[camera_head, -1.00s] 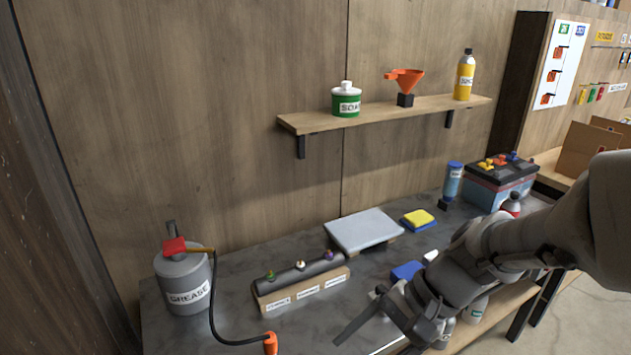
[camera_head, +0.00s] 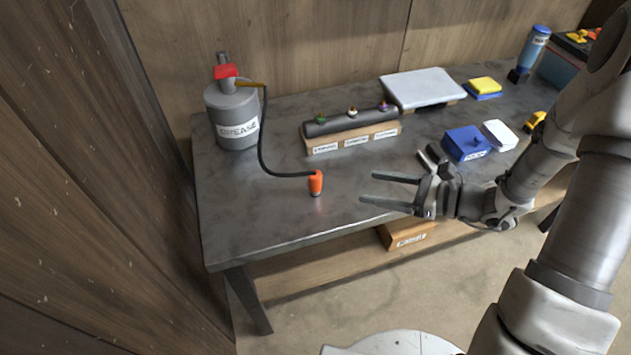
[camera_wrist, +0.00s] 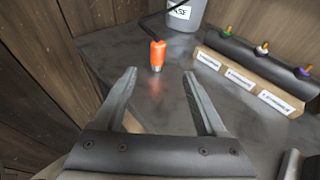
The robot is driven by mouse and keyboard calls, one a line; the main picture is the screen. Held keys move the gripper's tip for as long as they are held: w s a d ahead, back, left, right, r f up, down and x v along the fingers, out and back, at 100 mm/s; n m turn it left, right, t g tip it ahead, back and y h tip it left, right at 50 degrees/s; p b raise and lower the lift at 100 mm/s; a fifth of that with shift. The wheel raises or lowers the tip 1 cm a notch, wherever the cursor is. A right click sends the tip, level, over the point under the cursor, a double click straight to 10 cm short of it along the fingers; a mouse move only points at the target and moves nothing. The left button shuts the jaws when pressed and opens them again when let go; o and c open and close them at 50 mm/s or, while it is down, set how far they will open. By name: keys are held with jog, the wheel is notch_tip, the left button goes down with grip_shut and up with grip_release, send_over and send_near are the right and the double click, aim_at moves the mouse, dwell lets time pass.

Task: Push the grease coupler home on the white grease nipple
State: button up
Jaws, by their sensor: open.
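The orange grease coupler (camera_head: 316,183) stands upright on the metal bench, on the end of a black hose from the grey grease can (camera_head: 238,117). The white grease nipple (camera_head: 352,112) is the middle one on a dark bar, between a green nipple (camera_head: 320,118) and a purple one (camera_head: 384,106). My gripper (camera_head: 366,188) is open and empty, to the right of the coupler and apart from it. In the wrist view the coupler (camera_wrist: 157,56) lies ahead, beyond and between the open fingers (camera_wrist: 160,88). The white nipple (camera_wrist: 263,47) shows at the upper right there.
The nipple bar sits on a labelled wooden block (camera_head: 349,139) behind my gripper. A blue box (camera_head: 466,143), a white block (camera_head: 499,135) and a grey slab (camera_head: 421,88) stand to the right. The hose (camera_head: 262,140) arcs left of the block. Bench space around the coupler is clear.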

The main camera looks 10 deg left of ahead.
send_near(315, 179)
jog(key=w+a+f, duration=0.2)
jog(key=a, duration=0.1)
jog(key=w+a+f+b, duration=0.1)
jog(key=shift+a, duration=0.4)
jog(key=shift+b+x, duration=0.3)
jog(key=shift+x, duration=2.3)
jog(key=shift+s, duration=0.2)
grip_shut()
